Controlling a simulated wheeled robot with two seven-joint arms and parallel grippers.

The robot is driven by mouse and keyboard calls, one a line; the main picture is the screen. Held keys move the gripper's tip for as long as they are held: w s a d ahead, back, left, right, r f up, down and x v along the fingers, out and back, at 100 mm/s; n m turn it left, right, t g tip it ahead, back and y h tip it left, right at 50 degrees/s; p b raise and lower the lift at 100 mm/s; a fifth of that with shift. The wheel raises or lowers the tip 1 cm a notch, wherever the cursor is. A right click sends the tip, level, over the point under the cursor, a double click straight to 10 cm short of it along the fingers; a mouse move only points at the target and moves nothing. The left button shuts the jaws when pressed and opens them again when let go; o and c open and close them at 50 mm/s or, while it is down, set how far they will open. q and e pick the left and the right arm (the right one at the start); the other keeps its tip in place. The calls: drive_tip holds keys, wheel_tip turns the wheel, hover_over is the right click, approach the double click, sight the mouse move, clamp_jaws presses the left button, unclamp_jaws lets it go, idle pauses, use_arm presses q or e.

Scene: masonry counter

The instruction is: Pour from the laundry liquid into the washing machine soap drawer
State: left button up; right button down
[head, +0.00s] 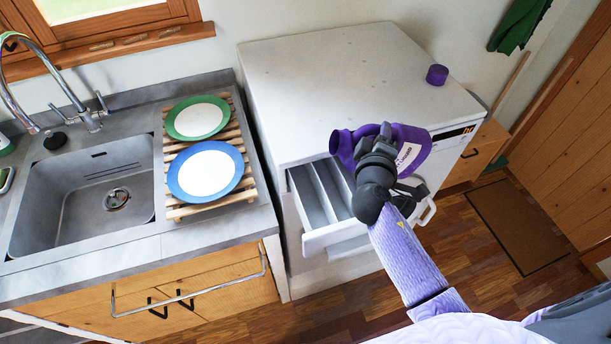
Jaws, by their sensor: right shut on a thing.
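The purple laundry liquid bottle (410,154) is held by my right gripper (384,143), which is shut on it. The bottle is tilted onto its side, with its open mouth (336,142) pointing left. It appears above the right part of the open soap drawer (335,232); its exact height over the drawer is hard to tell. The drawer is pulled out from the washing machine (310,80) and shows long grey compartments. No liquid stream is visible. A purple cap (437,74) stands on the machine top. My left gripper is not in view.
Left of the machine is a counter with a sink (85,200), a tap (88,118) and a wooden rack (228,201) holding a green-rimmed plate (197,118) and a blue-rimmed plate (205,171). The machine top is mostly clear. A brown mat (515,225) lies on the floor.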

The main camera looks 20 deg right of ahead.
drive_tip(key=shift+w+a+r+n+t+b, duration=0.1)
drive_tip(key=shift+a+r+n+t+b, duration=0.3)
drive_tip(key=shift+n, duration=0.4)
idle(2.3)
drive_tip(key=shift+a+f+n+h+b, duration=0.2)
drive_tip(key=shift+a+n+h+b, duration=0.1)
drive_tip(key=shift+h+b, duration=0.15)
idle(4.5)
